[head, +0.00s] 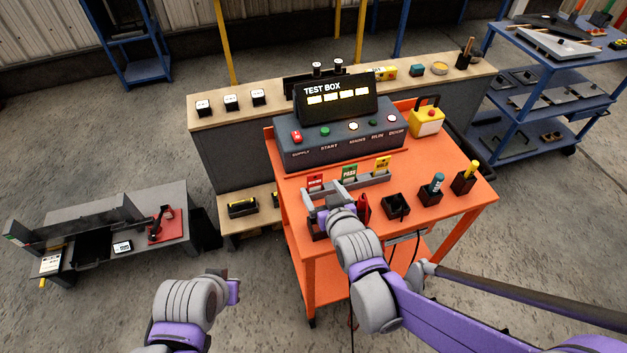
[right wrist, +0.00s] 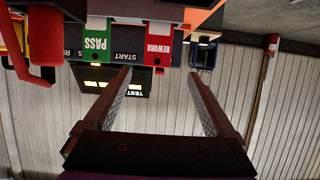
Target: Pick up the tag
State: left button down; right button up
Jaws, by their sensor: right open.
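Three tags stand in a grey rack (head: 371,186) on the orange cart: a red one (head: 315,182), a green PASS tag (head: 349,173) and a yellow one (head: 383,163).
A TEST BOX console (head: 335,135) stands behind the rack. A dark open bin (head: 396,207), a blue-handled holder (head: 432,190) and a yellow-handled one (head: 465,178) are to the right on the cart (head: 455,218). A grey bench (head: 180,245) stands at the left.

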aim_at(315, 177)
jog(key=shift+x, duration=4)
jog(key=shift+d, duration=0.2)
jog(key=shift+c, duration=0.2)
jog(key=c, duration=1.4)
